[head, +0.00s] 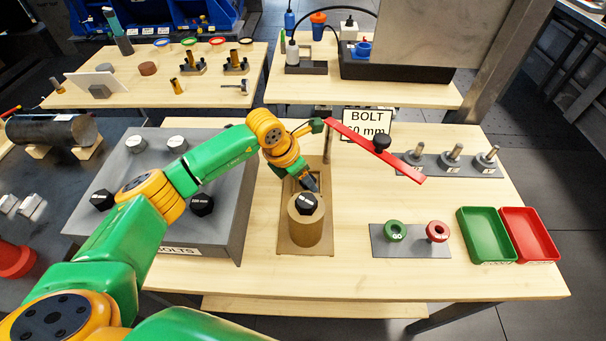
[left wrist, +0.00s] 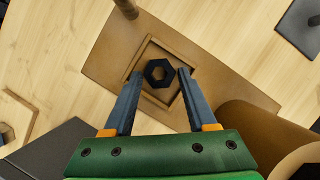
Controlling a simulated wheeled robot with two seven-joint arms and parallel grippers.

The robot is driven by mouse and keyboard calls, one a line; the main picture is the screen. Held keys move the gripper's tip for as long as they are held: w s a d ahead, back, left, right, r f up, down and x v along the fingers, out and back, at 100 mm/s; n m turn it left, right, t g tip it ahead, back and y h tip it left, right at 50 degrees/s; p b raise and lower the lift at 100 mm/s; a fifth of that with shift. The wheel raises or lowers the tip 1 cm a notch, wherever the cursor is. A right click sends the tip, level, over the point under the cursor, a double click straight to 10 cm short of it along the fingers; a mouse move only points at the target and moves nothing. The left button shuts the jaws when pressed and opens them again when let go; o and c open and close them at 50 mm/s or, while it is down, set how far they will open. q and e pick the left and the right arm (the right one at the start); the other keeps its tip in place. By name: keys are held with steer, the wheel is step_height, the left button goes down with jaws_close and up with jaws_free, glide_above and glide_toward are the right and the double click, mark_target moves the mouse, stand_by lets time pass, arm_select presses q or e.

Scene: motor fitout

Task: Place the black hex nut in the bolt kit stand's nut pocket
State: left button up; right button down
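In the left wrist view, the black hex nut (left wrist: 148,78) lies flat inside the square frame of the nut pocket (left wrist: 166,118). My left gripper (left wrist: 160,72) is open, with one finger on each side of the nut and a small gap on both sides. In the head view my left gripper (head: 311,184) is over the pocket and hides the nut. My right gripper is not in view.
A grey bolt tray (head: 232,225) stands to the left, with several hex heads. Right are a red bar (head: 375,151) with a black knob, a grey plate with green and red rings (head: 410,240), green (head: 487,237) and red (head: 530,237) trays, and a rack of upright bolts (head: 455,168).

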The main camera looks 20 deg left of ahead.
arm_select(q)
steer(key=b+v, duration=0.2)
steer(key=v, duration=1)
steer(key=shift+r, duration=0.1)
